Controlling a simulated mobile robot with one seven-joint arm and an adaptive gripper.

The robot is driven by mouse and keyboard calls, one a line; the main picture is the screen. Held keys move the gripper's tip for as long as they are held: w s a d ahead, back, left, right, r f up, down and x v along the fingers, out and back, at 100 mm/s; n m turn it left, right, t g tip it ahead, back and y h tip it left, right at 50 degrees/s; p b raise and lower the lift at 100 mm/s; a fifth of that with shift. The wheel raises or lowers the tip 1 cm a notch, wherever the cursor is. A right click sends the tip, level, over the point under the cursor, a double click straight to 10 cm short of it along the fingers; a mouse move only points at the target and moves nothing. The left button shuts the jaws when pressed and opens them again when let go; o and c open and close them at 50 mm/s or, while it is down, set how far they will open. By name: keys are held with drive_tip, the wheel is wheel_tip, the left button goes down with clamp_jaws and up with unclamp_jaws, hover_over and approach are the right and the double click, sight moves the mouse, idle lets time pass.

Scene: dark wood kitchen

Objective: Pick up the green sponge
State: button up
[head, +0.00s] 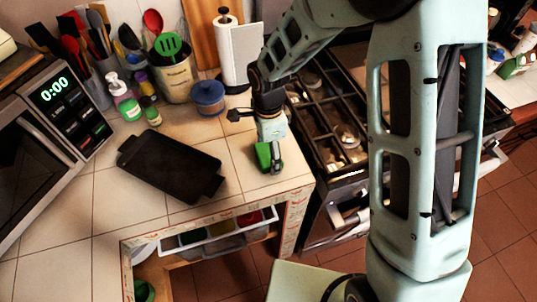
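My gripper (270,168) points down at the right end of the tiled counter, close to its front edge. A bright green piece (262,156) shows right at the fingers and looks like the green sponge. It is small and partly covered by the gripper. I cannot tell whether the fingers are closed on it or only beside it, or whether it touches the counter.
A black tray (170,167) lies left of my gripper. A blue jar (208,98), a paper towel roll (238,52) and a utensil pot (174,78) stand behind. A microwave (45,140) is at left and a stove (330,110) at right. An open drawer (215,240) is below.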

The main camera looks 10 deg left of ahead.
sight(268, 152)
drive_tip(key=c, duration=0.5)
drive_tip(key=shift+o, duration=0.2)
drive_tip(key=shift+r, duration=0.1)
drive_tip(key=shift+r+p, duration=0.45)
drive_tip(key=shift+r, duration=0.15)
wheel_tip(268, 152, up, 2)
drive_tip(key=shift+r+p, duration=0.25)
drive_tip(key=shift+p, duration=0.5)
drive_tip(key=s+d+r+p, duration=0.3)
drive_tip(key=s+d+r, duration=0.5)
drive_tip(key=d, duration=0.3)
drive_tip(key=shift+s+d+r, duration=0.15)
drive_tip(key=shift+r, duration=0.4)
